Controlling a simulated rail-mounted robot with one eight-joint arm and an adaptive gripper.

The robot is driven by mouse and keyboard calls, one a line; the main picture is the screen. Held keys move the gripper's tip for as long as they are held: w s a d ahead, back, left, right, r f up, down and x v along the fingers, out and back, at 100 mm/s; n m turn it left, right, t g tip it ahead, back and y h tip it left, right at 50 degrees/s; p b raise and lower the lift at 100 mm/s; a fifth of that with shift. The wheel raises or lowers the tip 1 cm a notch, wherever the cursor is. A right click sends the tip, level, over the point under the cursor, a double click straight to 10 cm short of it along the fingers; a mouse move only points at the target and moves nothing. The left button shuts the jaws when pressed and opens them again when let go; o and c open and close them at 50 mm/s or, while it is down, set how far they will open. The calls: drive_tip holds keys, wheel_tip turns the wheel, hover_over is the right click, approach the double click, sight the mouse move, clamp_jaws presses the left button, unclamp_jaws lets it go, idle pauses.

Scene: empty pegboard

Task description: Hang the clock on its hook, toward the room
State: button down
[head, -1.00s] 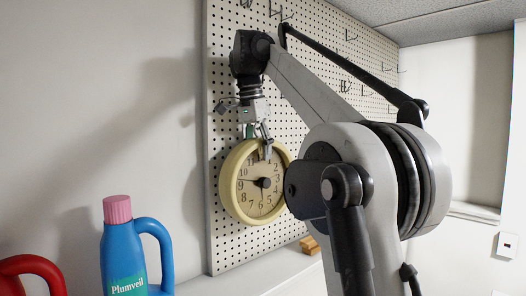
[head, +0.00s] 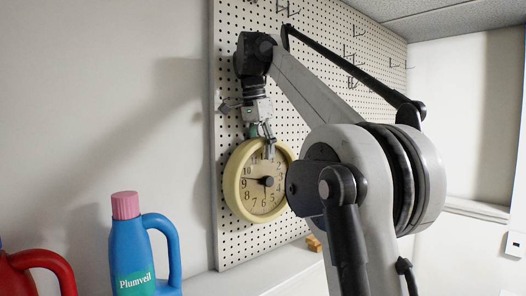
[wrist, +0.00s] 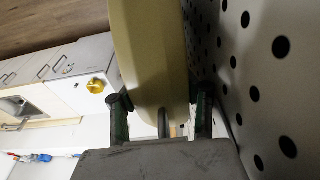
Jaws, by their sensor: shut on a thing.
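The clock (head: 254,199) is round, with a cream rim and a pale dial that faces the room. It hangs upright from my gripper (head: 262,148), which is shut on the top of its rim in the head view. In the wrist view the clock's rim (wrist: 151,55) lies between the two fingers of my gripper (wrist: 160,112). The clock is close in front of the pegboard (head: 228,110); I cannot tell whether it touches it. Several wire hooks (head: 288,10) stand on the upper pegboard. Which one is the clock's hook I cannot tell, and my arm hides part of the board.
A blue bottle (head: 130,250) with a pink cap and a red jug (head: 40,262) stand at the lower left. A small wooden block (head: 313,243) lies on the ledge (head: 262,272) below the pegboard. A white wall is at the right.

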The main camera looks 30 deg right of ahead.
drive_tip(key=c, duration=1)
unclamp_jaws()
drive_tip(key=shift+s+r, duration=0.1)
drive_tip(key=shift+s, duration=0.05)
